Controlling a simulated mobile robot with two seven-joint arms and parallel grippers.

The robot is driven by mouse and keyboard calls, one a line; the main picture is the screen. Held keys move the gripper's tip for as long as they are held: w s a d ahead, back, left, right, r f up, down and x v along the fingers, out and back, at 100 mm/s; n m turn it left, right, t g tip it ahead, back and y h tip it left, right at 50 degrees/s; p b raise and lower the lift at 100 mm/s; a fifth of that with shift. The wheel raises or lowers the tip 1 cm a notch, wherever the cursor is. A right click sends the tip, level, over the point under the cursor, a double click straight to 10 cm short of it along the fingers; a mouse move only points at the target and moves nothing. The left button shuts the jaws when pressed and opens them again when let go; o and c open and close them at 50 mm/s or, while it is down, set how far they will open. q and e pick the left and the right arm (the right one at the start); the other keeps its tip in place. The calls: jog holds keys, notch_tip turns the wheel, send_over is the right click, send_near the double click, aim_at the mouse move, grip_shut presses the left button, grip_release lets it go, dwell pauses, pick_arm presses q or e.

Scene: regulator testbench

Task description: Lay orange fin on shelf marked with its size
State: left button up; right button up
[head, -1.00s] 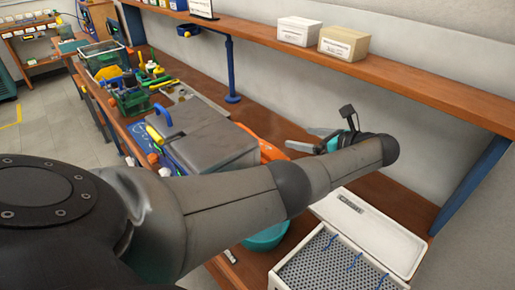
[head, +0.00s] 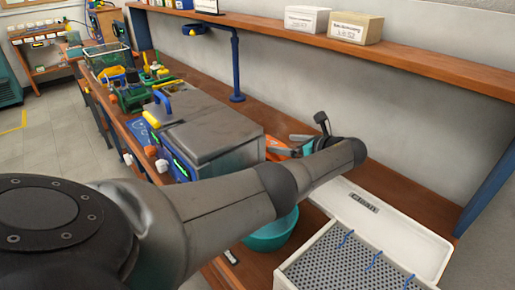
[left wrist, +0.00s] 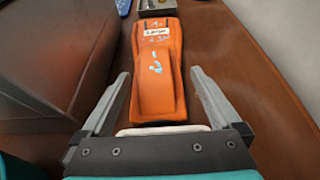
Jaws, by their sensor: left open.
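The orange fin (left wrist: 158,62) lies on the brown wooden bench in the left wrist view. It has a small white label whose text is too blurred to read surely, and pale blue marks. In the head view only a bit of the fin (head: 278,147) shows, between the grey bin and my left gripper (head: 291,145). My left gripper (left wrist: 160,78) is open; its fingers stand on either side of the fin's near part, with gaps visible on both sides. A wooden shelf (head: 420,58) runs along the wall. I see no readable size mark on it.
A white box (head: 307,19) and a tan box (head: 355,28) sit on the shelf.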

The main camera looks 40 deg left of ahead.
aim_at(273, 142)
pick_arm(q)
jog(key=shift+s+b+x, duration=0.2)
jog(key=shift+b+x, duration=0.35)
jog(key=shift+x, duration=0.95)
jog(key=shift+s+b+x, duration=0.2)
jog(key=shift+b+x, duration=0.3)
jog(key=shift+x, duration=1)
grip_shut()
